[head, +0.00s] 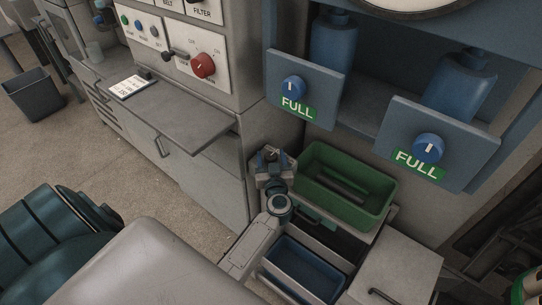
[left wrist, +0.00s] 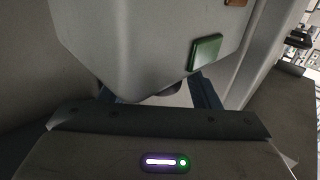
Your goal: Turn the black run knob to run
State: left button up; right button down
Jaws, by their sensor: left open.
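A black knob (head: 175,54) sits on a white panel (head: 188,50) on the grey machine at the upper left, just left of a larger red knob (head: 203,65). The lettering by it is too small to read surely. My left gripper (head: 269,154) is open and empty, low in front of the machine, below and to the right of the panel and well apart from the knob. In the left wrist view its two fingers (left wrist: 155,92) stand apart, partly hidden behind a pale grey body. The knob does not show there. My right gripper is not in view.
A grey shelf (head: 190,115) juts out below the panel. A green bin (head: 345,187) stands beside my left gripper, with a blue bin (head: 303,272) nearer. Two blue-grey plates marked FULL carry blue knobs (head: 293,88) (head: 429,148). Open floor (head: 110,150) lies at the left.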

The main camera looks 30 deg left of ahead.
pick_arm(q)
jog(key=shift+w+a, duration=0.2)
jog(key=shift+a, duration=0.05)
